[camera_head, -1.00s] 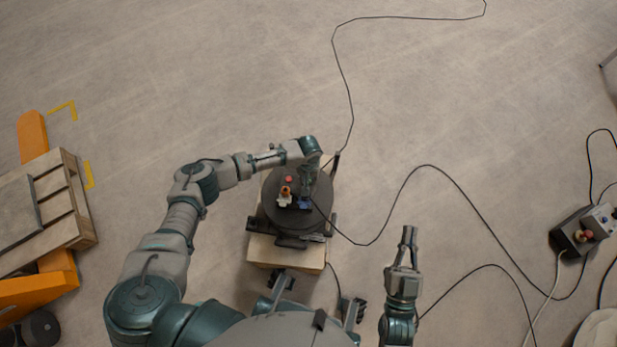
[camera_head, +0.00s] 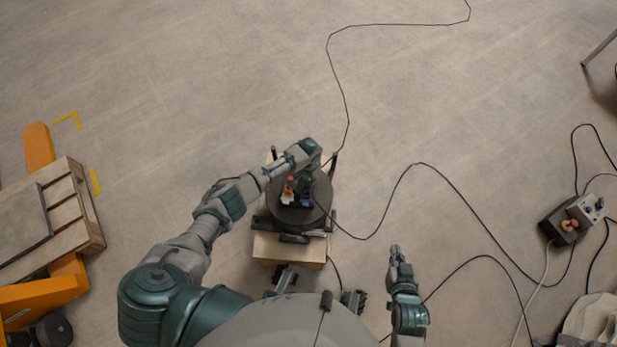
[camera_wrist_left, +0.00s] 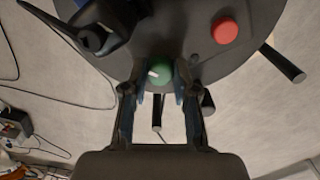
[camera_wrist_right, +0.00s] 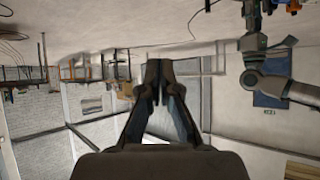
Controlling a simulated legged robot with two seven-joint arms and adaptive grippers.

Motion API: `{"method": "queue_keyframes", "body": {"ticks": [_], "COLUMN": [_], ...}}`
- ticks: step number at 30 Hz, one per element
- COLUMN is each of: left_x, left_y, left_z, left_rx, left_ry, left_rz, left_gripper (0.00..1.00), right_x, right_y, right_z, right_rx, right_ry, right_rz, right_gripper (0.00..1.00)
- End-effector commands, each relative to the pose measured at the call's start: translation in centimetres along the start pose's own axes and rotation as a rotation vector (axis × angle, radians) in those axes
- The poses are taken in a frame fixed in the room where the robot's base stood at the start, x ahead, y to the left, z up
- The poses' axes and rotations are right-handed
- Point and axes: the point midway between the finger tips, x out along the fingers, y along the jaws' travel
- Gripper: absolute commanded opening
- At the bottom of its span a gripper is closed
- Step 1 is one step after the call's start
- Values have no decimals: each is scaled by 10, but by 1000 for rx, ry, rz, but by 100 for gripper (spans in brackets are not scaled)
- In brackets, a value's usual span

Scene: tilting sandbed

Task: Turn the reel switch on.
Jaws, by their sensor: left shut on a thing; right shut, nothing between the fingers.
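The cable reel (camera_head: 285,214) is a round dark drum on a wooden base. In the left wrist view a green knob with a white mark (camera_wrist_left: 160,73) sits on the dark reel face (camera_wrist_left: 185,50); the knob appears to be the switch. My left gripper (camera_wrist_left: 160,92) has its fingertips closed on either side of the knob. In the head view my left gripper (camera_head: 307,185) points down over the reel and partly hides its top. My right gripper (camera_head: 396,252) is shut and empty, away to the right of the reel; its closed fingers (camera_wrist_right: 164,80) fill the middle of the right wrist view.
A red button (camera_wrist_left: 225,31) is on the reel face beside the knob. Black cables run over the floor to a dark control box (camera_head: 562,222) at right. An orange pallet truck (camera_head: 42,292) with a wooden pallet (camera_head: 90,215) stands at left.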

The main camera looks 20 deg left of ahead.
Motion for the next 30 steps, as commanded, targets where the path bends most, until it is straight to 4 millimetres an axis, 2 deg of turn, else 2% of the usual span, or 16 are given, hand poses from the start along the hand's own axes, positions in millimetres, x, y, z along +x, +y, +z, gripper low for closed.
{"method": "queue_keyframes", "body": {"ticks": [6,15,30], "left_x": [1,2,2], "left_y": [0,0,0], "left_z": [2,1,1], "left_rx": [189,381,481], "left_ry": [-4,-4,-3], "left_rz": [1,1,0], "left_gripper": [0,0,0], "right_x": [-3,-3,-3], "right_y": [2,3,3], "right_z": [7,13,15], "right_rx": [0,0,0], "right_ry": [-44,-76,-87], "right_rz": [3,5,7], "right_gripper": [0,0,0]}}
